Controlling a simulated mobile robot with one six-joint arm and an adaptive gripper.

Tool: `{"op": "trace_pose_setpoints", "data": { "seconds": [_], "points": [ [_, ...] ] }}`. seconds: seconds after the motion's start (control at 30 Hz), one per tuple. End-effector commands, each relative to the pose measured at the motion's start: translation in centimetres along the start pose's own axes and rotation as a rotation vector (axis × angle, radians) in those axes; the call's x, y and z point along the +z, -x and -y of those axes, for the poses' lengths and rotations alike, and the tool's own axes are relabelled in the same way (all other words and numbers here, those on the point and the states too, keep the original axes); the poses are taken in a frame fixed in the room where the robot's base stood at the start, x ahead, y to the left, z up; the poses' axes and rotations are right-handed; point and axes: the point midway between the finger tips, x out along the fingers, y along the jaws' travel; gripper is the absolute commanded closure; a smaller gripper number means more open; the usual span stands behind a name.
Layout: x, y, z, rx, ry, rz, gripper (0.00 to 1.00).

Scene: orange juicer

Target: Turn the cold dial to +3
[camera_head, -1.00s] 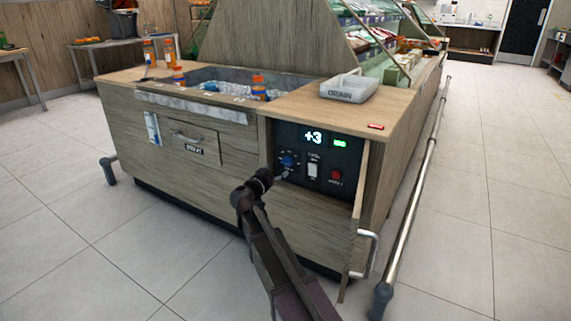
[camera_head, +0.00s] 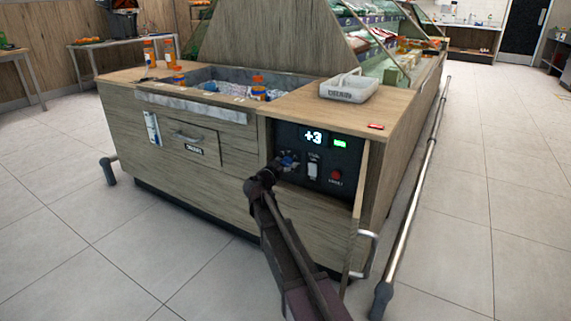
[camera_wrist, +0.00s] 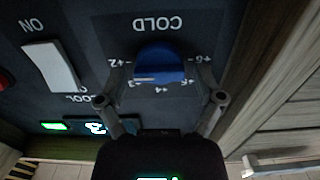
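The blue cold dial (camera_wrist: 160,65) sits on the dark control panel, upside down in the wrist view, under the word COLD with numbers around it. In the head view, the dial (camera_head: 289,159) shows partly behind my gripper. The display (camera_head: 313,137) reads +3. My gripper (camera_wrist: 160,78) has one finger on each side of the dial, with the fingertips close to its edges. I cannot tell whether they touch it. In the head view, my gripper (camera_head: 272,170) is right at the dial.
A white switch (camera_head: 313,169) and a red button (camera_head: 336,175) are right of the dial. A panel door (camera_head: 362,210) stands open at the right. A metal rail (camera_head: 411,200) runs along the counter. A grey basket (camera_head: 348,88) stands on top.

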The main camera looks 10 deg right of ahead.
Motion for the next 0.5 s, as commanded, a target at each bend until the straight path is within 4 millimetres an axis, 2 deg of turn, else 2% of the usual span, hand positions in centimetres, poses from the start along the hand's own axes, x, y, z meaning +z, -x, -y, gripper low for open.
{"op": "trace_pose_setpoints", "data": {
  "seconds": [0.03, 0.17, 0.2, 0.5],
  "points": [
    [0.00, 0.01, 0.00, 0.000, 0.000, 0.000, 0.44],
    [0.00, 0.00, 0.00, 0.000, 0.000, 0.000, 0.83],
    [0.00, 0.00, 0.01, 0.000, 0.000, 0.000, 0.88],
    [-0.01, -0.05, 0.04, 0.000, 0.017, 0.000, 0.88]
  ]
}}
